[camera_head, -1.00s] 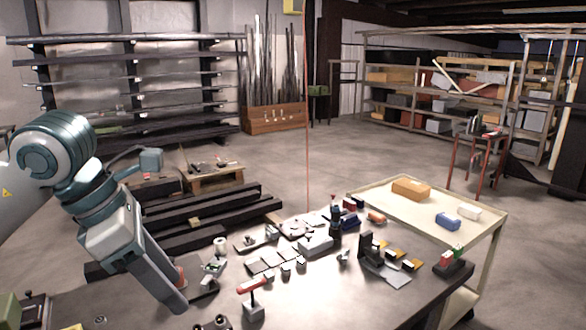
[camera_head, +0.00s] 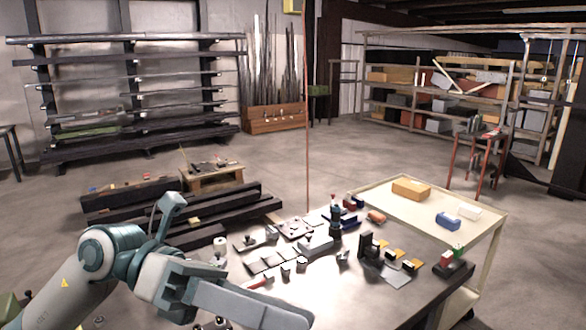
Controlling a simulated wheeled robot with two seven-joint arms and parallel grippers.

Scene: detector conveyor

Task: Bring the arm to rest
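My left arm comes in from the lower left, and its gripper (camera_head: 290,317) is low over the near left part of the workbench (camera_head: 405,312). Its fingers appear as one long grey shape pointing right, so I cannot tell whether they are open or shut. No object shows at the fingertips. The arm covers part of the red-handled tool (camera_head: 257,283) on the bench. My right arm and gripper are not in view.
Several small parts and fixtures lie on the bench, including a black stand (camera_head: 367,247) and a red-and-green block (camera_head: 452,262). A cream cart (camera_head: 376,196) behind carries an orange box (camera_head: 411,189), a blue item (camera_head: 447,221) and a white item (camera_head: 469,212). Dark beams (camera_head: 240,204) lie behind left.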

